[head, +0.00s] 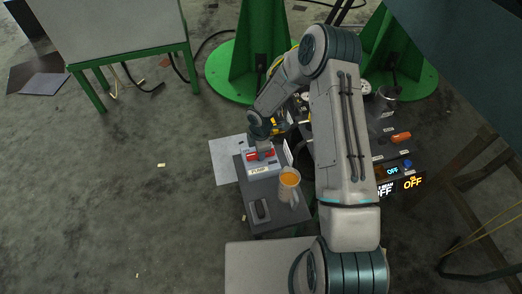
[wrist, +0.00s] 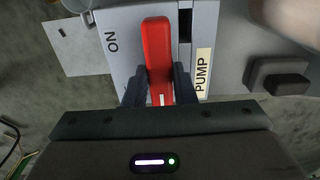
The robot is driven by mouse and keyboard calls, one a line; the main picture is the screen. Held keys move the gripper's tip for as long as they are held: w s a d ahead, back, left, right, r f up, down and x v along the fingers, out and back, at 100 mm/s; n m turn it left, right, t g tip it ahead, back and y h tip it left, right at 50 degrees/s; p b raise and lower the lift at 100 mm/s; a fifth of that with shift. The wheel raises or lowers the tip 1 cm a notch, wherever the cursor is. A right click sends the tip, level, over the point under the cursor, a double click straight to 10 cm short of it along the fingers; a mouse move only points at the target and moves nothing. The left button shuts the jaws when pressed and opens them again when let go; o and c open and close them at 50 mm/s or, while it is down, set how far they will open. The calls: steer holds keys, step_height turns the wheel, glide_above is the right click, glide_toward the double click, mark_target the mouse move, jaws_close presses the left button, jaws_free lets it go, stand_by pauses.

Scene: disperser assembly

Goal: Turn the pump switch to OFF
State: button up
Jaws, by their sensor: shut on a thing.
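The pump switch is a red lever (wrist: 158,50) on a pale grey box (wrist: 128,18) with an ON label (wrist: 111,42) to its left and a PUMP label (wrist: 203,72) to its right. No OFF label for it shows in the wrist view. My gripper (wrist: 159,88) has a dark finger on each side of the lever and is shut on it.
A cup of orange liquid (head: 289,179) stands just right of the box. Lit OFF signs (head: 412,183) show at the right. A green-legged table (head: 120,35) stands at the back left; the left floor is mostly clear.

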steer(key=shift+w, duration=0.15)
steer(key=o, duration=1)
steer(key=shift+r, duration=0.1)
step_height(320, 180, up, 14)
steer(key=p, duration=0.4)
steer(key=s+d+r+m+h+p, duration=0.1)
steer(key=s+d+r+m+p, duration=0.25)
steer(key=r, duration=0.65)
steer(key=s+d+r+m+t+p, duration=0.1)
steer(key=s+d+r+m+p, duration=0.2)
steer(key=r, duration=0.7)
steer(key=s+d+r+m+h+p, duration=0.1)
steer(key=s+d+r+m+p, duration=0.3)
steer(key=r, duration=0.6)
steer(key=s+r+m+p, duration=0.3)
steer(key=s+r, duration=0.1)
steer(key=r, duration=0.2)
steer(key=s+r+m+t+y+p, duration=0.1)
steer(key=s+r+m+p, duration=0.2)
steer(key=s+r+p, duration=0.1)
steer(key=s+r+m+y+p, duration=0.1)
steer(key=s+r+m+p, duration=0.2)
steer(key=s+r, duration=0.3)
steer(key=shift+s+d+r+m+t+p, duration=0.1)
steer(key=shift+d+r+m+t+p, duration=0.15)
steer(key=shift+r, duration=0.35)
steer(key=shift+s+d+r+m+t+p, duration=0.15)
steer(key=shift+r+m, duration=0.15)
steer(key=shift+r, duration=0.3)
